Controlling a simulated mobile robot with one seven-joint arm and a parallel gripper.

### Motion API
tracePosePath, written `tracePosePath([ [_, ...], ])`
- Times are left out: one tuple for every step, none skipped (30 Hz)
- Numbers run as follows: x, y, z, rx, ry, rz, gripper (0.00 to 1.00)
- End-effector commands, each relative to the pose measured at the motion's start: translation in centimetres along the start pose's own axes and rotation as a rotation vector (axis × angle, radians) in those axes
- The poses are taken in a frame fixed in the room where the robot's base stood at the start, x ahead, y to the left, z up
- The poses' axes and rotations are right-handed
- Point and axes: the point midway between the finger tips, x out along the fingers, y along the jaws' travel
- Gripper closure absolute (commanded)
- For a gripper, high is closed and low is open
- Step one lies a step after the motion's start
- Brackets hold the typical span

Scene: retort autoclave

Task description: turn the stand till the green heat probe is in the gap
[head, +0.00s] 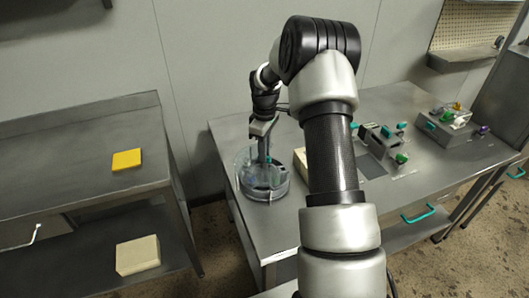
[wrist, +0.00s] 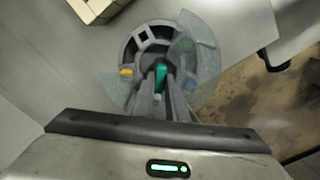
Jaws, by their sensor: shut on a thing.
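The round grey stand (head: 262,191) is near the left end of the steel table, with a clear shield around part of it. My gripper (head: 263,150) reaches down over its middle. In the wrist view, my gripper (wrist: 160,92) is shut on the teal handle (wrist: 161,70) at the centre of the stand (wrist: 128,52). A yellow-orange piece (wrist: 126,72) sits at the left of the ring. A blue piece (wrist: 190,82) and a dull greenish piece (wrist: 187,44) show through the clear shield (wrist: 207,60) at the right. I cannot tell surely which piece is the green heat probe.
A pale block (wrist: 95,8) lies on the table near the stand. Grey fixtures with teal and green parts (head: 385,140) stand farther right, with another fixture (head: 447,125) beyond. A side bench at the left holds a yellow block (head: 127,159), with a cream block (head: 138,255) below.

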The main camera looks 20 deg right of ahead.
Motion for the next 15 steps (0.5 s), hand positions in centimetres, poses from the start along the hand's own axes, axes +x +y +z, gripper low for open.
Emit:
tracePosePath([
  [-0.08,0.06,0.03,-0.022,0.001,0.001,1.00],
  [-0.07,0.07,0.05,-0.036,0.000,0.001,1.00],
  [-0.07,0.08,0.06,-0.056,0.000,0.001,1.00],
  [-0.07,0.08,0.06,-0.071,0.000,0.001,1.00],
  [-0.07,0.07,0.05,-0.086,0.000,0.001,1.00],
  [-0.07,0.06,0.03,-0.107,0.001,0.001,1.00],
  [-0.08,0.05,0.02,-0.121,0.001,0.001,1.00],
  [-0.07,0.04,0.01,-0.137,0.001,0.000,1.00],
  [-0.07,0.04,0.01,-0.156,0.001,0.000,1.00],
  [-0.07,0.05,0.02,-0.172,0.001,0.001,1.00],
  [-0.07,0.05,0.03,-0.186,0.000,0.001,1.00],
  [-0.06,0.06,0.04,-0.207,0.000,0.001,1.00],
  [-0.07,0.06,0.04,-0.221,0.000,0.001,1.00],
  [-0.07,0.06,0.04,-0.237,0.000,0.001,1.00],
  [-0.07,0.05,0.03,-0.256,0.001,0.001,1.00],
])
